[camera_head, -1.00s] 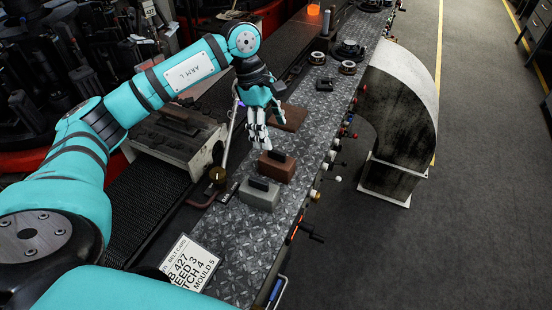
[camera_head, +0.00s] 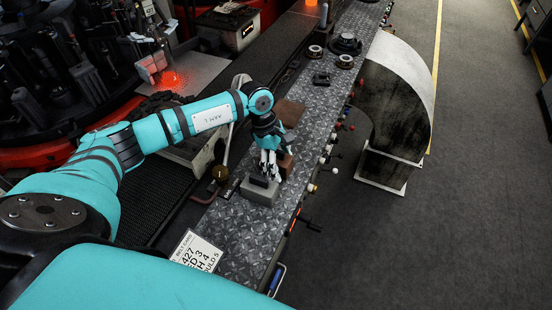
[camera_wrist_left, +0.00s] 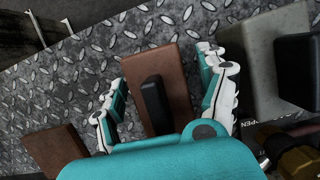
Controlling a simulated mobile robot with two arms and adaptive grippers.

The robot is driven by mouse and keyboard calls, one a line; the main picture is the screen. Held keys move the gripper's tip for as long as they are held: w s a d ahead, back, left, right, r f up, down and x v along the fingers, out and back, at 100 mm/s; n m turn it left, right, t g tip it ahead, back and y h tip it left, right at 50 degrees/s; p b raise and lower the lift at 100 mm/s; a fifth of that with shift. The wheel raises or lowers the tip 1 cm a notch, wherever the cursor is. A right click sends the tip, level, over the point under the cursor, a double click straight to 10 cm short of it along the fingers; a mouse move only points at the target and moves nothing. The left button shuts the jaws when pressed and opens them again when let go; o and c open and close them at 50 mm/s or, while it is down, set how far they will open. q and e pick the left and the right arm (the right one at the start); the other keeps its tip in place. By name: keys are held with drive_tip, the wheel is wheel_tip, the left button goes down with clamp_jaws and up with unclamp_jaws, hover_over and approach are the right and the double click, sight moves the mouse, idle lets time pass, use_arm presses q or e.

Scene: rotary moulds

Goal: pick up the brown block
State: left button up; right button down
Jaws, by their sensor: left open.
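The brown block (camera_head: 287,163) stands on the metal-plated belt, mostly hidden behind my left gripper (camera_head: 270,170) in the head view. In the left wrist view the brown block (camera_wrist_left: 150,70) shows a black handle (camera_wrist_left: 156,104) on its top. My left gripper (camera_wrist_left: 163,68) is open, with its fingers on either side of the block. I see gaps between the fingers and the block, and no contact. My right gripper is in neither view.
A grey block (camera_head: 259,195) with a black handle stands close beside the brown block, nearer to me. A flat brown piece (camera_head: 290,111) lies farther along. A belt card (camera_head: 197,252) is at the near end. Knobs and levers (camera_head: 311,188) line the belt's right edge.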

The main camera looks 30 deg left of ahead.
use_arm(q)
drive_tip(key=c, duration=0.7)
clamp_jaws()
drive_tip(key=shift+w+r, duration=0.1)
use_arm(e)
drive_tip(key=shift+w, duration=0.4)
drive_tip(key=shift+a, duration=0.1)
use_arm(q)
drive_tip(key=shift+r, duration=0.1)
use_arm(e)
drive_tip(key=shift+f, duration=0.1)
